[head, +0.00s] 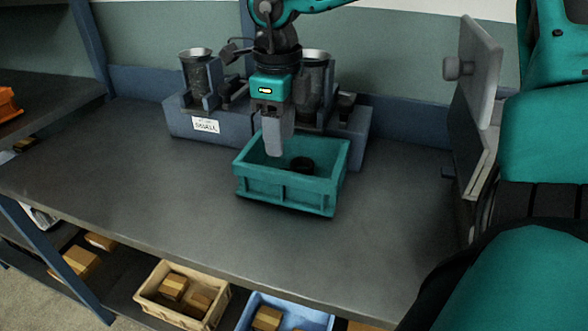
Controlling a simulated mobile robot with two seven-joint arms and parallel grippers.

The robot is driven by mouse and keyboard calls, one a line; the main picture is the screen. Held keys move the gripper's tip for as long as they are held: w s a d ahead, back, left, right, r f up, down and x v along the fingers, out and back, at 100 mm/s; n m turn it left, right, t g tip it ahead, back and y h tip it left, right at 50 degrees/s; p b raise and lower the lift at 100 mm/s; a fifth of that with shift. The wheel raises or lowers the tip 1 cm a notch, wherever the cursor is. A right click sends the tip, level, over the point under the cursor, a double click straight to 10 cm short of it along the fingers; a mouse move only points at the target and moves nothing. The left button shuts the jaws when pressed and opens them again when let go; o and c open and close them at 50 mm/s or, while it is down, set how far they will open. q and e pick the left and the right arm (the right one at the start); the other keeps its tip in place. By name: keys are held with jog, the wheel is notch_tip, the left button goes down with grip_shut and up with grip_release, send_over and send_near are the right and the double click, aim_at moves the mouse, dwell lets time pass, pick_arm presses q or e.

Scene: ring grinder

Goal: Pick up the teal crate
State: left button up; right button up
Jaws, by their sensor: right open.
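The teal crate (291,190) sits on the grey workbench, right of its middle, in front of the grinder. A small dark ring-like part (302,165) lies inside it. My right gripper (276,150) points down over the back left part of the crate. Its fingers overlap the crate's back wall in the picture and reach down to the level of its inside. I count it as open; whether a finger touches the wall I cannot tell. The crate's back rim is partly hidden behind the fingers. My left gripper is not in view.
The ring grinder (207,128), with two metal cups and a white label, stands right behind the crate. A grey panel with a knob (472,75) rises at the right. The bench's left and front (110,180) are clear. Bins (157,304) with wooden blocks stand below.

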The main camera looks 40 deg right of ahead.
aim_at(282, 172)
jog(key=f, duration=0.6)
jog(key=shift+s+a, duration=0.1)
jog(key=shift+s, duration=0.1)
jog(key=shift+c, duration=0.4)
grip_shut()
dwell(0.8)
